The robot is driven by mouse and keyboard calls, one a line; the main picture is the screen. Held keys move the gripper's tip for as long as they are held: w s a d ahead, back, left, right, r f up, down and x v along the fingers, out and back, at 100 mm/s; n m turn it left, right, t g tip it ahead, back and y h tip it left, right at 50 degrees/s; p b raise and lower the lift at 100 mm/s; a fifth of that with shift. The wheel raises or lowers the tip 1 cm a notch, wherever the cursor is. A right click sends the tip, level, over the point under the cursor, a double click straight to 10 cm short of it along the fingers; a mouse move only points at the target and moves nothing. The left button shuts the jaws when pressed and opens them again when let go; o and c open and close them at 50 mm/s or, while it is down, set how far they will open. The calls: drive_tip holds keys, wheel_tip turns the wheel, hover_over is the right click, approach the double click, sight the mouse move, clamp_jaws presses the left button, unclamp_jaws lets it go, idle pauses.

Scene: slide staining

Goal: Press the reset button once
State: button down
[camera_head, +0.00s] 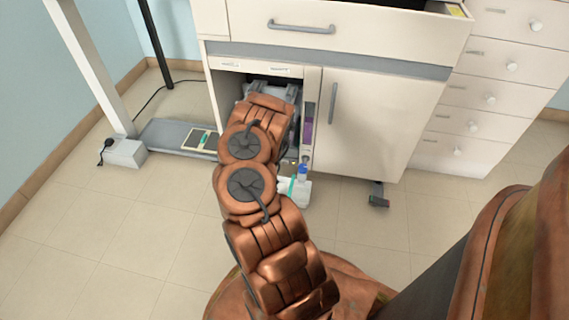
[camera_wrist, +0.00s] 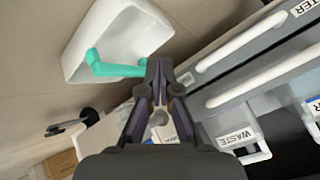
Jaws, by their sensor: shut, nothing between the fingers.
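My gripper (camera_wrist: 159,66) shows in the wrist view with its dark fingers closed together and nothing between the tips. Its tips are beside the teal bar on a white open tray or holder (camera_wrist: 110,22), seemingly overlapping its edge in the picture; I cannot tell whether they touch. A small round grey piece (camera_wrist: 158,118) shows between the finger links; I cannot tell what it belongs to. In the head view my arm reaches toward the open cabinet bay and hides most of the gripper. I cannot make out the reset button for certain in either view.
The white cabinet (camera_head: 365,120) has an open bay with grey equipment inside. White fronts, one labelled WASTE (camera_wrist: 238,135), lie right in the wrist view. A teal-and-white object (camera_head: 296,190) stands by the bay. A grey box (camera_head: 125,153) is at left.

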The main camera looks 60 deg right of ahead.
sight(285, 162)
drive_tip(key=shift+s+d+f, duration=0.15)
drive_tip(key=shift+s+d, duration=0.1)
drive_tip(key=shift+s, duration=0.2)
drive_tip(key=shift+s+d+f, duration=0.15)
drive_tip(key=shift+s+d, duration=0.1)
drive_tip(key=shift+s, duration=0.2)
drive_tip(key=shift+d, duration=0.1)
drive_tip(key=w+d+b, duration=0.1)
drive_tip(key=w+d, duration=0.2)
drive_tip(key=d, duration=0.5)
drive_tip(key=shift+w+d, duration=0.1)
drive_tip(key=shift+d, duration=0.05)
idle(1.1)
drive_tip(key=shift+w+d, duration=0.1)
drive_tip(key=shift+d, duration=0.15)
drive_tip(key=shift+w+d, duration=0.1)
drive_tip(key=shift+d, duration=0.2)
idle(1.1)
drive_tip(key=shift+a, duration=0.1)
drive_tip(key=shift+s+a, duration=0.25)
drive_tip(key=shift+a, duration=0.35)
